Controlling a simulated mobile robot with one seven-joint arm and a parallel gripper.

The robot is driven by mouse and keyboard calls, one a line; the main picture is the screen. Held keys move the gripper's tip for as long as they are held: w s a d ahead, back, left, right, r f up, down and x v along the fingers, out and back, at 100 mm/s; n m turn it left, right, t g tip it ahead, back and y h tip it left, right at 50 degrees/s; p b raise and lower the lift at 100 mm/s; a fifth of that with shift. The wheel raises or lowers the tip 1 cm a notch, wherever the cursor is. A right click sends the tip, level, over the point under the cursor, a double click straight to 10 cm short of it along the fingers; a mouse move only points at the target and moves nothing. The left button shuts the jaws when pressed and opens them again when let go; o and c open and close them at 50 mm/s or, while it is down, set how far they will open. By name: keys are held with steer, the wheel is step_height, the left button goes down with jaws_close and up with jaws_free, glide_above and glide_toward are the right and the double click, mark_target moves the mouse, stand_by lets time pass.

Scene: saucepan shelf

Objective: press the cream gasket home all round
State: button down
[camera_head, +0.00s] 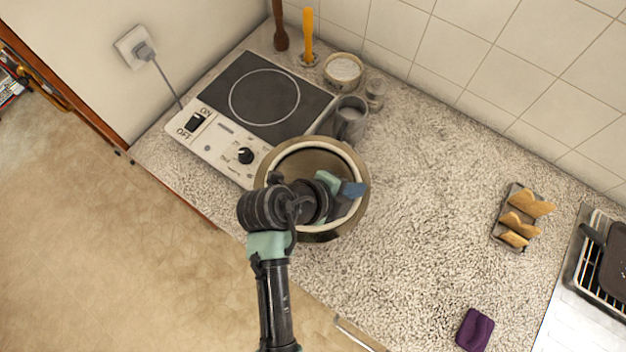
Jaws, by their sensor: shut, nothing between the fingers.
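The cream gasket (349,152) shows as a pale ring along the top rim of a round brownish pot (322,236), which stands on the counter in front of the hob. My gripper (353,189) is shut and empty, over the right side of the rim. It is close to the gasket there, but I cannot tell if it touches. My arm and wrist hide the front left of the ring and part of the pot's inside. I cannot tell how deep the gasket sits in its seat.
A hob (230,153) with switch and knob lies behind left. A grey jug (350,121), a small glass jar (375,93) and a bowl of white stuff (343,71) stand behind the pot. A toast rack (510,233) and purple cloth (475,330) are right. The counter between is clear.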

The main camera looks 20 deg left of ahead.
steer(key=shift+f+b, duration=0.3)
steer(key=shift+f, duration=0.15)
stand_by(0.5)
steer(key=shift+r, duration=0.1)
steer(key=shift+r+p, duration=2.05)
steer(key=shift+r, duration=1)
